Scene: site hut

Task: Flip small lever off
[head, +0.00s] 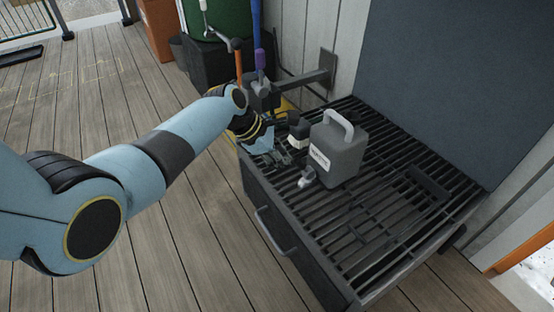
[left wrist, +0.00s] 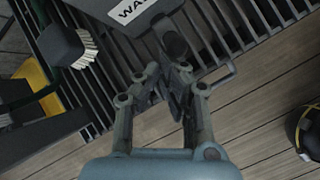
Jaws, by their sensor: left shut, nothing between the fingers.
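A grey jerrycan (head: 338,150) with a top handle and a white label stands on the slatted grate. A small grey spout-like fitting (head: 307,178) sits low at its front; it may carry the small lever, but I cannot make out the lever's position. In the left wrist view, the can (left wrist: 135,8) is at the top, with a dark rounded part (left wrist: 172,38) just beyond my fingertips. My left gripper (head: 286,158) is shut and empty, low over the grate, left of the fitting. In the left wrist view, its fingers (left wrist: 178,78) meet. I cannot tell whether they touch anything.
A brush (head: 298,128) stands behind my left gripper; its bristles show in the left wrist view (left wrist: 84,45). The slatted bench (head: 400,225) is mostly clear right of the can. A drawer handle (head: 275,235) juts from its front. A panel (head: 460,70) stands behind.

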